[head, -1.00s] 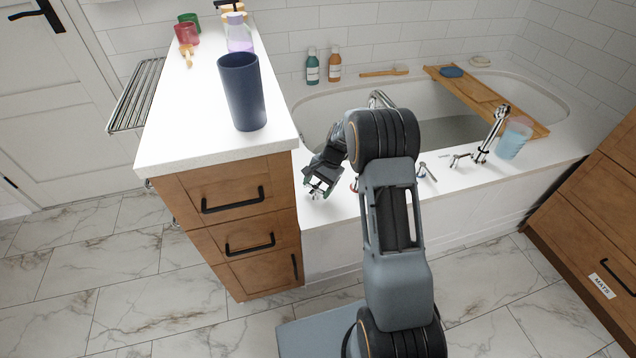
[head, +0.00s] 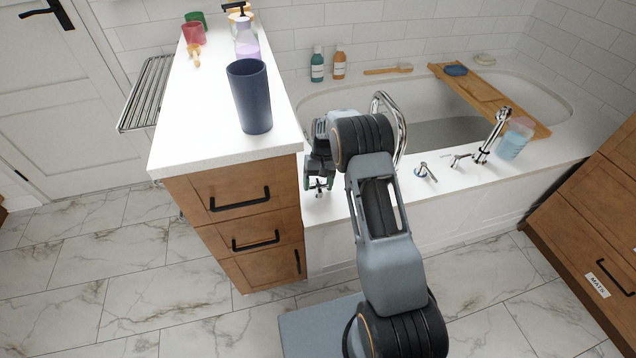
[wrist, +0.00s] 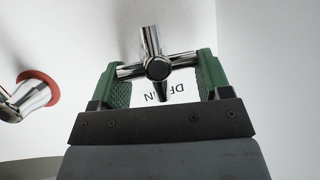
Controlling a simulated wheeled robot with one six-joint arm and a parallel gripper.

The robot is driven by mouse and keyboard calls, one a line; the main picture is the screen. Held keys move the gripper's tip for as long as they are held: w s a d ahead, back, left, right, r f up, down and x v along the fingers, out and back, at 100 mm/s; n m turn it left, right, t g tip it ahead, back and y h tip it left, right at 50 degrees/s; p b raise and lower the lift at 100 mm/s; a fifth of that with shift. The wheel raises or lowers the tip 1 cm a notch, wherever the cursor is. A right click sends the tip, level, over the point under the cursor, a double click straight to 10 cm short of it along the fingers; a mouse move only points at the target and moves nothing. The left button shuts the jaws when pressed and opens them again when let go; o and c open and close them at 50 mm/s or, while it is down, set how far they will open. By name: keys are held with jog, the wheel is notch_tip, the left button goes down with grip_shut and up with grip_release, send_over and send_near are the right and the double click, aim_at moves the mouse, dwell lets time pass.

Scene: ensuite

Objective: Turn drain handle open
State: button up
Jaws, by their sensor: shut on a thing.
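The drain handle is a chrome cross-shaped handle (wrist: 157,66) on the white tub deck, with a partly hidden, upside-down label (wrist: 160,92) beside it in the wrist view. My gripper (wrist: 160,75) has its green pads on either side of the cross, closed on its opposite arms. In the head view my gripper (head: 319,183) is low over the deck, beside the cabinet's right side. The handle shows there as a small chrome piece (head: 320,188) between the fingers.
A red-ringed chrome handle (wrist: 30,95) is close left in the wrist view. A curved chrome spout (head: 388,112) and a blue-ringed handle (head: 424,171) stand right of my arm. The cabinet top (head: 205,110) holds a navy cup (head: 249,96); the cabinet closely borders my gripper.

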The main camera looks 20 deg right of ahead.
jog(key=shift+s+d+f+n, duration=0.1)
jog(key=shift+n, duration=0.4)
jog(key=o, duration=0.7)
jog(key=shift+d, duration=0.1)
jog(key=shift+o, duration=0.7)
jog(key=shift+a, duration=0.2)
jog(key=p+v, duration=0.2)
jog(key=v, duration=1.2)
jog(key=shift+a, duration=0.15)
